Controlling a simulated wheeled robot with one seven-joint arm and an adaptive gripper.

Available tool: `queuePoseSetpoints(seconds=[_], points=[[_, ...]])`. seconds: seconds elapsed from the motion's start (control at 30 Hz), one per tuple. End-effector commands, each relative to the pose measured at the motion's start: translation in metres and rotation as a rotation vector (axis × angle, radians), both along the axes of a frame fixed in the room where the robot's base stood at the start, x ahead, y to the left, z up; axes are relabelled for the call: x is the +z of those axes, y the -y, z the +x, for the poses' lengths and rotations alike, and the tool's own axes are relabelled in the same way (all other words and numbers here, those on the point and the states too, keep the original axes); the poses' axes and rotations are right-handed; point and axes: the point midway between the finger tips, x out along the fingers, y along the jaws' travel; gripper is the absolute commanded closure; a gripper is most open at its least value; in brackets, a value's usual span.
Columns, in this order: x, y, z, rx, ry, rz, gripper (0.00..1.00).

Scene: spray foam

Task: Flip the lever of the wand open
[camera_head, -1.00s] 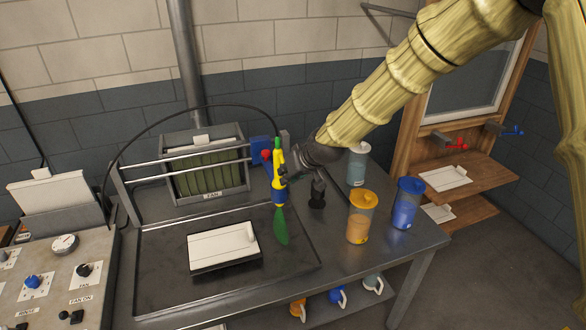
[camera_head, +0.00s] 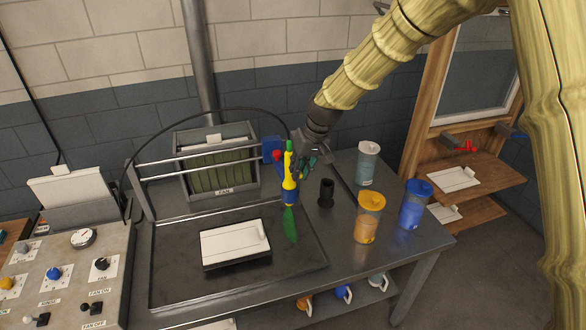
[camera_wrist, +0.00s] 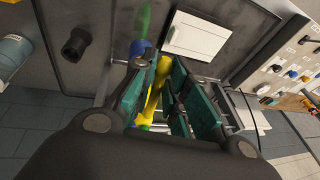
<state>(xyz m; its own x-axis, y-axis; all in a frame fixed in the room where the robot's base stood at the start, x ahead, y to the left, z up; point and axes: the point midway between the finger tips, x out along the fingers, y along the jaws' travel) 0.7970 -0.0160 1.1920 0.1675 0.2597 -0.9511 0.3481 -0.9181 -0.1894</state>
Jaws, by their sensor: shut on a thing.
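The wand (camera_head: 289,176) is yellow, with a green top and a blue collar, and stands nearly upright by the rail. A black hose runs from its top. A small red part (camera_head: 277,155), perhaps the lever, sits at its upper left. A flat green cone shape (camera_head: 290,225) hangs below the blue collar. My gripper (camera_head: 300,168) reaches in from the upper right and is shut on the wand. In the wrist view the yellow body (camera_wrist: 157,88) lies between my teal fingers (camera_wrist: 160,85); the red part is not discernible there.
A tray with a white panel (camera_head: 232,242) lies below the wand. A black cup (camera_head: 327,192) and teal, orange (camera_head: 368,217) and blue (camera_head: 415,205) containers stand to the right. A fan box (camera_head: 215,172) is behind. A control panel (camera_head: 75,270) is at left.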

Motion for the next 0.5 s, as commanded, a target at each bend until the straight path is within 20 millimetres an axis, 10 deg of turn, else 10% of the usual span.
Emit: queuePoseSetpoints(seconds=[0.27, 0.37, 0.5], points=[[-0.0006, 0.0004, -0.0001, 0.000, -0.001, 0.000, 1.00], [-0.0006, 0.0004, -0.0001, 0.000, -0.001, 0.000, 0.72], [-0.0005, 0.0003, -0.0001, 0.000, 0.000, 0.000, 0.69]])
